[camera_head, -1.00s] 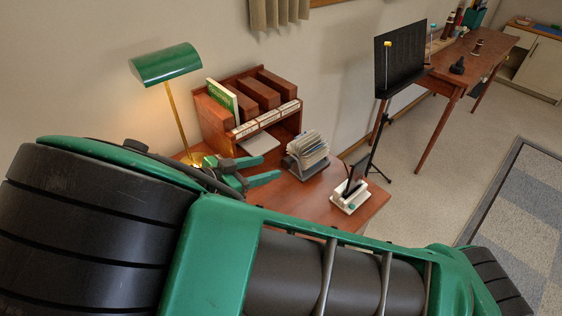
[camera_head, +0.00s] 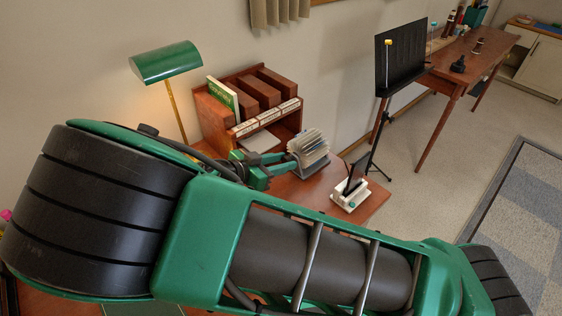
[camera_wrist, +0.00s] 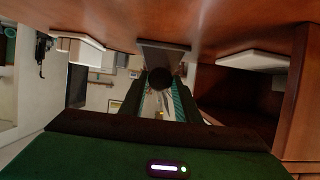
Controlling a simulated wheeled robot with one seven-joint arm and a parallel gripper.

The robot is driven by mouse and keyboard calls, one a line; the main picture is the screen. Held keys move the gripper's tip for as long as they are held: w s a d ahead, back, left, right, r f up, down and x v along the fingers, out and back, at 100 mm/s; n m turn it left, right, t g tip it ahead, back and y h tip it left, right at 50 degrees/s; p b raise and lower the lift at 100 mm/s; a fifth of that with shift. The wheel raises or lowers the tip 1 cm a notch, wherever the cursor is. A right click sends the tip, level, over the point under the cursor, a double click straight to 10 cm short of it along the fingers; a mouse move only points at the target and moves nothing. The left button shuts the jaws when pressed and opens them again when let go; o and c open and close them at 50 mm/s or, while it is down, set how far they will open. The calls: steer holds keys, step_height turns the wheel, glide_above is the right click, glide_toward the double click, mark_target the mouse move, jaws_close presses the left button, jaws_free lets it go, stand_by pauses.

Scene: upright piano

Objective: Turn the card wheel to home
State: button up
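The card wheel (camera_head: 312,147), a rotary file with a fan of pale cards, stands on the brown desk in the head view. My gripper (camera_head: 276,168) is at its left side, pointing at it, partly hidden by my arm. In the wrist view, a dark round knob (camera_wrist: 160,78) sits just ahead of my two teal fingertips (camera_wrist: 161,90), with the grey base (camera_wrist: 163,47) behind it. The fingers are apart, with a gap between them. I cannot tell whether they touch the knob. The cards are mostly hidden there.
A wooden desk organizer (camera_head: 249,104) stands behind, with a green book (camera_head: 223,97). A green lamp (camera_head: 165,62) is to its left. A small white device (camera_head: 350,194) lies right of the wheel near the desk edge. A black music stand (camera_head: 399,62) stands on the floor beyond.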

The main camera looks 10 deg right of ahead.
steer(key=shift+w+a, duration=0.1)
stand_by(0.3)
steer(key=shift+w+a+n+g+h, duration=0.15)
steer(key=shift+n+g+h, duration=0.4)
steer(key=shift+n, duration=0.65)
steer(key=shift+w+a+f+n+g+h, duration=0.1)
steer(key=shift+n+g+h, duration=0.2)
steer(key=shift+n, duration=0.3)
steer(key=shift+w+n+g+h, duration=0.1)
steer(key=shift+n+g+h, duration=0.15)
steer(key=shift+n, duration=0.35)
steer(key=n, duration=0.1)
steer(key=n+g+h, duration=0.1)
steer(key=shift+a+f+n, duration=0.1)
steer(key=shift+f+n, duration=0.05)
steer(key=shift+n, duration=0.15)
steer(key=shift+w+f+n+g+h, duration=0.1)
steer(key=shift+n+g+h, duration=0.2)
steer(key=shift+n+h, duration=0.65)
steer(key=shift+n, duration=0.35)
steer(key=o, duration=1)
steer(key=shift+f, duration=0.1)
